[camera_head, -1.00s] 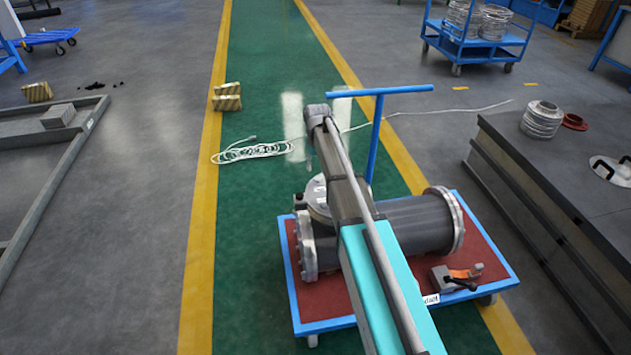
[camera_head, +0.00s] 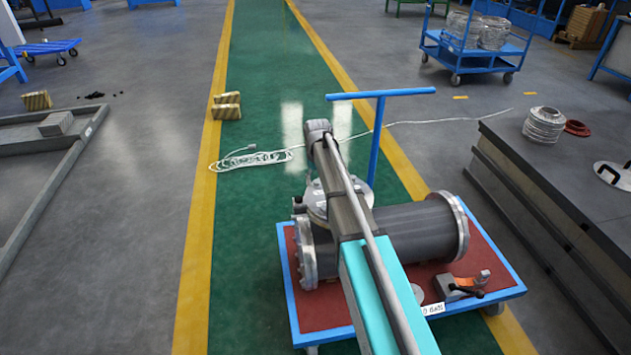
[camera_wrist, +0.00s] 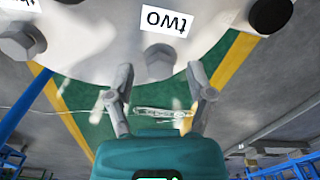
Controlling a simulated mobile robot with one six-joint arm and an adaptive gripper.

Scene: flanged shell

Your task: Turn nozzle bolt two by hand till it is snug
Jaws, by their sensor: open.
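The dark grey flanged shell (camera_head: 405,231) lies on a blue cart with a red top, with a round flanged nozzle (camera_head: 318,200) on its upper side, partly hidden by my arm. In the wrist view the pale flange (camera_wrist: 105,42) fills the top, with a white label (camera_wrist: 170,19) reading "two" upside down. Nozzle bolt two (camera_wrist: 160,58), a grey hex head, sits beside that label at the flange edge. My gripper (camera_wrist: 161,72) is open, its fingers either side of the bolt and apart from it. Another hex bolt (camera_wrist: 22,42) is at the left with a partly cut-off label.
The cart's red top (camera_head: 325,312) carries a clamp-like tool (camera_head: 462,285). The cart's blue handle (camera_head: 380,93) rises behind the shell. A dark bench (camera_head: 560,190) stands close on the right. A white cable (camera_head: 250,158) lies on the green floor.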

